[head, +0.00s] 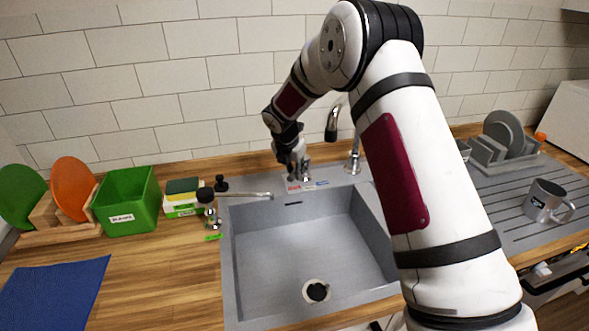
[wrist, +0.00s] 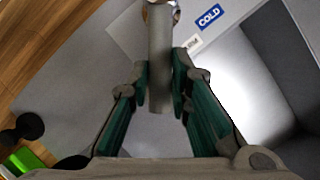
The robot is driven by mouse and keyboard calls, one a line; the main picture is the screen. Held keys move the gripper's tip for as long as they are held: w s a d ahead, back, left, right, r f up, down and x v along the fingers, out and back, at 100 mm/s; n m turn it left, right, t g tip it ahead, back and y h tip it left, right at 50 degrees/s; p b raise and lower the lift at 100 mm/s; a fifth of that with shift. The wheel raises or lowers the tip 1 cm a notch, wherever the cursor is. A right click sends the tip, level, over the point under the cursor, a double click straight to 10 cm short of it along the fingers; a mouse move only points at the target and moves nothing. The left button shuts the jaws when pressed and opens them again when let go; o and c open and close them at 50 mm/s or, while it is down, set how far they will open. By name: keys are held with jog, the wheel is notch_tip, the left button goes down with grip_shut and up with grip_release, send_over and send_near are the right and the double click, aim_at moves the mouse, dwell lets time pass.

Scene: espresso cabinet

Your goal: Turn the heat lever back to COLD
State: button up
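The grey heat lever (wrist: 159,70) shows in the wrist view, running down between the two teal-padded fingers of my gripper (wrist: 160,85). The pads lie against both its sides, with its free end between them. A blue COLD label (wrist: 209,17) is to the right of the lever, on the light plate at the sink's back edge. In the head view my gripper (head: 292,162) is low at the back rim, beside the metal fitting (head: 306,170). A red label (head: 293,187) shows below it, left of the blue label (head: 321,184). My gripper hides most of the lever there.
The grey sink (head: 290,245) lies in front. The tap spout (head: 332,122) rises right of my gripper. A metal bar with a dark knob (head: 205,195) reaches over the rim at left. A green bin (head: 127,200) and a sponge (head: 182,187) stand farther left; a steel mug (head: 545,200) is at right.

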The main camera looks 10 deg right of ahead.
jog(key=shift+d, duration=0.1)
grip_shut()
jog(key=shift+s+d+n+y, duration=0.3)
jog(key=shift+d+n, duration=0.2)
jog(key=shift+n, duration=0.2)
jog(key=shift+s+d+n, duration=0.25)
jog(key=shift+d+n, duration=0.05)
jog(key=shift+n, duration=0.5)
jog(key=o, duration=0.9)
grip_release()
jog(key=shift+r+y, duration=0.15)
jog(key=shift+y, duration=0.15)
jog(key=v, duration=1.1)
jog(key=shift+s+r, duration=0.25)
jog(key=shift+s, duration=0.1)
jog(key=shift+a, duration=0.1)
